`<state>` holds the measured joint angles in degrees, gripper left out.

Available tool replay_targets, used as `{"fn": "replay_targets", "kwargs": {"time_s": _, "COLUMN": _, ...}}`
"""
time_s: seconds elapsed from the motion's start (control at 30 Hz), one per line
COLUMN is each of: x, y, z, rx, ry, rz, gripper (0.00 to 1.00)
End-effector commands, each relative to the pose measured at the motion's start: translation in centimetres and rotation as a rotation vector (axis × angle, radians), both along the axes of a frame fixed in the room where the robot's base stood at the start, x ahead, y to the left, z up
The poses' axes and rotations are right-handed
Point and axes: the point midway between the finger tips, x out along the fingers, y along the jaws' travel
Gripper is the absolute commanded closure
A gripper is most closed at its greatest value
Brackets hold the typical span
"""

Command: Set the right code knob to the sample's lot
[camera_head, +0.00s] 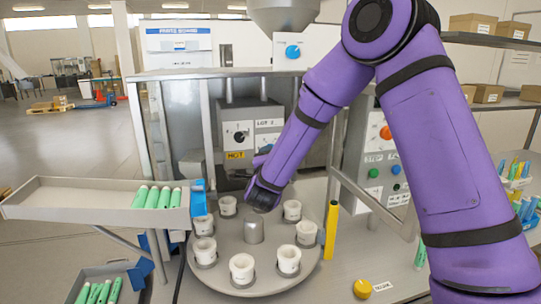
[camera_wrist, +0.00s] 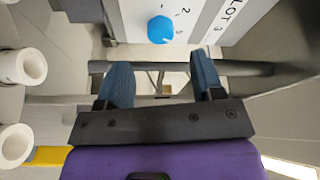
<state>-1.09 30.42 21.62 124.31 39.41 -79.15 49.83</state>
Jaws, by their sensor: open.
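In the wrist view, a blue knob (camera_wrist: 162,30) sits on a white panel (camera_wrist: 205,15) beside small numerals and a LOT label, whose number I cannot read surely. It lies ahead of my open gripper (camera_wrist: 160,68); the two blue fingers are apart, with nothing between them, and do not touch the knob. In the head view, my gripper (camera_head: 264,188) hangs over the back of the turntable, before a machine box with a LOT label (camera_head: 268,123). My wrist hides part of that box. I cannot single out the sample.
The round turntable (camera_head: 233,272) bears several white cups (camera_head: 242,267) and a metal cylinder (camera_head: 253,229). A yellow post (camera_head: 331,230) stands at its right. A tray (camera_head: 75,202) of green tubes is at left. A button panel (camera_head: 383,160) stands behind my arm. A black dial (camera_head: 239,136) sits above a HOT label.

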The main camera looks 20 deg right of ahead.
Motion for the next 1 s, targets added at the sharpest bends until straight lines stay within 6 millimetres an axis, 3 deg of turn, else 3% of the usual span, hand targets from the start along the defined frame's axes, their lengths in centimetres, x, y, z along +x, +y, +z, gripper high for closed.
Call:
{"fn": "replay_targets", "kwargs": {"time_s": 0.1, "x": -1.9, "y": 0.7, "z": -0.1, "rx": 0.000, "ry": 0.000, "rz": 0.001, "gripper": 0.39}}
{"fn": "replay_targets", "kwargs": {"time_s": 0.3, "x": -3.7, "y": 1.4, "z": -0.3, "rx": 0.000, "ry": 0.001, "rz": 0.000, "gripper": 0.39}}
{"fn": "replay_targets", "kwargs": {"time_s": 0.73, "x": -4.1, "y": 1.5, "z": -0.2, "rx": -0.001, "ry": 0.002, "rz": 0.002, "gripper": 0.39}}
{"fn": "replay_targets", "kwargs": {"time_s": 0.87, "x": -4.1, "y": 1.5, "z": 0.9, "rx": -0.017, "ry": 0.026, "rz": 0.035, "gripper": 0.39}}
{"fn": "replay_targets", "kwargs": {"time_s": 1.0, "x": -4.6, "y": 1.5, "z": 3.3, "rx": -0.071, "ry": 0.104, "rz": 0.122, "gripper": 0.39}}
